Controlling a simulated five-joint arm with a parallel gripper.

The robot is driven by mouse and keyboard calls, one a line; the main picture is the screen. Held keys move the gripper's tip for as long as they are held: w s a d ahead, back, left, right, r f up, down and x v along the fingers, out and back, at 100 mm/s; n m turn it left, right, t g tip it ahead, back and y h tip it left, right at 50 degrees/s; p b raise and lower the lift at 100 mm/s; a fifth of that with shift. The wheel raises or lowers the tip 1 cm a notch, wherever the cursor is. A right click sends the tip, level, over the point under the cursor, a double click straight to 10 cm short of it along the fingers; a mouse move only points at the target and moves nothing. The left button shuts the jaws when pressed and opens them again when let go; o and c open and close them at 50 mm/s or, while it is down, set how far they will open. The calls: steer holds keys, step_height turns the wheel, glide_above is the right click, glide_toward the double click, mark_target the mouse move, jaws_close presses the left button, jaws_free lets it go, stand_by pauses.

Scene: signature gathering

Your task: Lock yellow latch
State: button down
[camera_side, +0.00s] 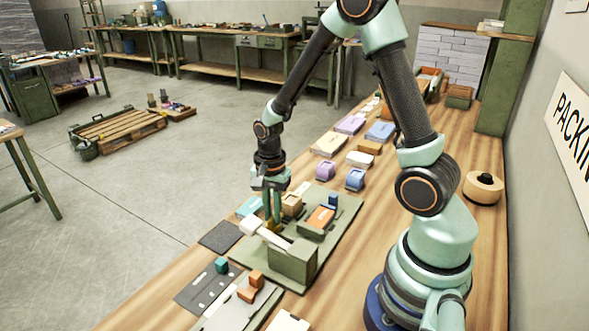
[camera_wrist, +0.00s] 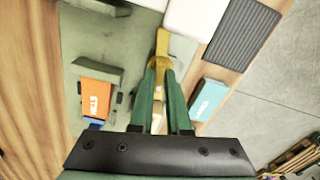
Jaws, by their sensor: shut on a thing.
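The yellow latch (camera_wrist: 162,42) is a slim bar, seen in the wrist view between and beyond the tips of my green fingers. My gripper (camera_wrist: 160,68) is shut on it. In the side view my gripper (camera_side: 272,220) points straight down over the green base plate (camera_side: 338,243), with a little yellow showing at its fingertips. The latch is mostly hidden there by the fingers and a white bar (camera_side: 265,235) just in front. A green block (camera_side: 294,262) stands at the near end of this bar. I cannot tell whether the latch is locked.
An orange labelled block (camera_side: 321,216) and a tan box (camera_side: 291,204) stand close by on the plate. A teal labelled block (camera_side: 249,206) and a dark ribbed mat (camera_side: 221,237) lie left. Purple and blue pieces (camera_side: 355,179) lie farther back. Bare wood is at right.

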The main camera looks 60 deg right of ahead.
steer(key=shift+r+m, duration=0.1)
steer(key=shift+m, duration=1)
steer(key=c, duration=0.9)
jaws_free()
step_height(320, 180, up, 12)
